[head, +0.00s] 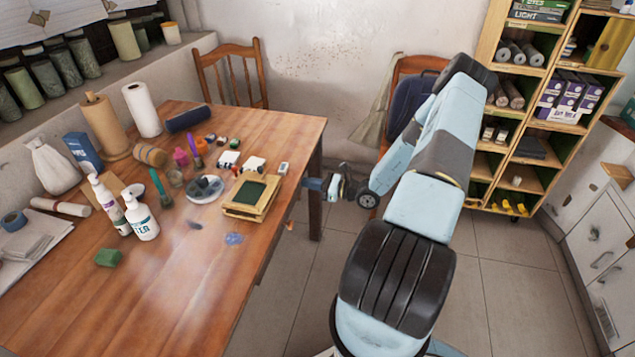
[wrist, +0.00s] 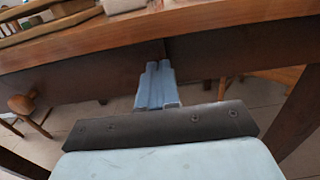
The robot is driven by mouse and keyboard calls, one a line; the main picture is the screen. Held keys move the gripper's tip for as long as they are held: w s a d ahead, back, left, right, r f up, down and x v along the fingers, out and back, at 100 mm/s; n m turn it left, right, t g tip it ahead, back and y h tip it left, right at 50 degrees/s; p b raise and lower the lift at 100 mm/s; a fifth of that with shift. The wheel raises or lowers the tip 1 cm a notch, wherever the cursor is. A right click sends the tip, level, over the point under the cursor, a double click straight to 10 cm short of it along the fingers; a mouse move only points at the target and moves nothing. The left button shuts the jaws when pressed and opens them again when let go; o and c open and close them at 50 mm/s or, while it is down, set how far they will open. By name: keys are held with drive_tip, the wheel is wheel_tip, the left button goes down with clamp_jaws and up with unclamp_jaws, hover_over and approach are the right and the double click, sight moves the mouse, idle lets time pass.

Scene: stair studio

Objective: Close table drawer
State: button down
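The wooden table (head: 185,290) fills the left of the head view, and its edge (wrist: 90,42) crosses the top of the wrist view. A dark brown front panel (wrist: 80,78) runs under that edge, with a step or seam near my fingertips. I cannot tell which part is the drawer or how far out it stands. In the head view no drawer front shows. My gripper (head: 314,184) is at the table's right side, just below the top. In the wrist view my gripper (wrist: 159,66) has its blue fingers together, empty, pointing at the panel; contact is unclear.
Bottles, paper rolls and a small wooden frame (head: 251,198) stand on the table. A wooden chair (head: 232,75) is behind it, and another chair (head: 418,64) is beyond my arm. A shelf unit (head: 525,125) and white drawers (head: 600,235) are at the right. Tiled floor (head: 300,285) is open.

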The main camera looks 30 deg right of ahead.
drive_tip(key=shift+a, duration=0.45)
drive_tip(key=v, duration=1.4)
drive_tip(key=shift+d, duration=0.45)
drive_tip(key=s+a+r+n+g+h, duration=0.2)
drive_tip(key=a+r+n+g, duration=0.3)
drive_tip(key=r, duration=0.5)
drive_tip(key=s+a+r+n+g+h, duration=0.1)
drive_tip(key=a+r+n+g+h, duration=0.15)
drive_tip(key=a+r+n, duration=0.5)
drive_tip(key=s+a+r+n+g+h, duration=0.2)
drive_tip(key=r+n+g, duration=0.25)
drive_tip(key=r, duration=0.65)
drive_tip(key=s+a+r+n+t+h, duration=0.3)
drive_tip(key=s+r+n, duration=0.1)
drive_tip(key=s+r, duration=0.4)
drive_tip(key=s+a+r+n+t+h, duration=0.2)
drive_tip(key=s+a+r+n+h, duration=0.1)
drive_tip(key=s+r, duration=0.6)
drive_tip(key=shift+r+n+t+h, duration=0.4)
drive_tip(key=shift+r+n+h, duration=0.15)
drive_tip(key=shift+r+n, duration=0.45)
